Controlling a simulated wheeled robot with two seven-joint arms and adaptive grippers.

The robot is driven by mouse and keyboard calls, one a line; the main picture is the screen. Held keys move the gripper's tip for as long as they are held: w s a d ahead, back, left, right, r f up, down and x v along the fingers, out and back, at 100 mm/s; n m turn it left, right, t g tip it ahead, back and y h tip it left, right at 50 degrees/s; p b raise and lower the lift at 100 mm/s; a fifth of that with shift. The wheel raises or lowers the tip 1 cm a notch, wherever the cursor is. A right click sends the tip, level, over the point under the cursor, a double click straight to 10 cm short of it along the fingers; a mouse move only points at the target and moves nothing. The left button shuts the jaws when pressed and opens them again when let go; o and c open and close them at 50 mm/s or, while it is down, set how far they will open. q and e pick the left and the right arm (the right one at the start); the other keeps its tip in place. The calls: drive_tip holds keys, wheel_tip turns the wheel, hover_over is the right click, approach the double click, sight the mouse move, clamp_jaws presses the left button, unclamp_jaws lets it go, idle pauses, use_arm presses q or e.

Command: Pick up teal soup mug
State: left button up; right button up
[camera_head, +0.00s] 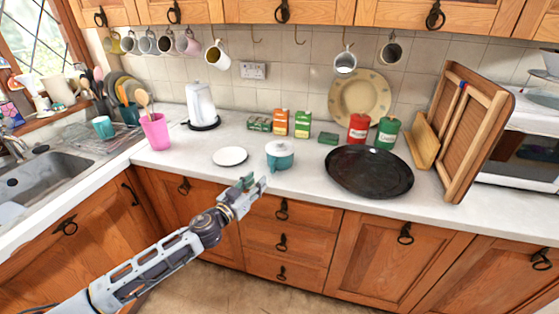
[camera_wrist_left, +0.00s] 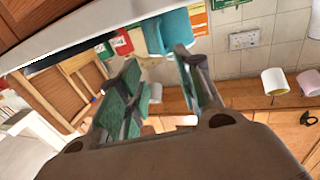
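The teal soup mug (camera_head: 281,161), teal with a whitish top, stands upright on the counter near its front edge. It also shows in the left wrist view, where the picture is turned over, as a teal shape (camera_wrist_left: 168,32) beyond the fingertips. My left gripper (camera_head: 253,184) is just in front of the counter edge, to the lower left of the mug and apart from it. Its two green-padded fingers (camera_wrist_left: 160,70) are spread with nothing between them. My right gripper is in neither view.
A white plate (camera_head: 230,156) lies left of the mug, and a large black tray (camera_head: 369,171) lies to its right. Small boxes (camera_head: 281,122) and red and green canisters (camera_head: 358,128) stand behind. Another teal cup (camera_head: 103,127) is by the sink. Mugs (camera_head: 217,56) hang above.

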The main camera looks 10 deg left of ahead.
sight(272, 165)
use_arm(q)
drive_tip(key=shift+p+x, duration=0.4)
drive_tip(key=shift+x, duration=2.6)
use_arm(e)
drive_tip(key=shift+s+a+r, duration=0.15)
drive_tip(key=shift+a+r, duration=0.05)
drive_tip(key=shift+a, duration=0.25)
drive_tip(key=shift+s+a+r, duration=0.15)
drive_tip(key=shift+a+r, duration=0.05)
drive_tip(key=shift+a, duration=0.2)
use_arm(q)
drive_tip(key=shift+w, duration=0.25)
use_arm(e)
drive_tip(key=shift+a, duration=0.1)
use_arm(q)
drive_tip(key=shift+p+x, duration=0.35)
drive_tip(key=shift+x, duration=1.9)
drive_tip(key=shift+w+f, duration=0.1)
drive_tip(key=shift+w, duration=0.1)
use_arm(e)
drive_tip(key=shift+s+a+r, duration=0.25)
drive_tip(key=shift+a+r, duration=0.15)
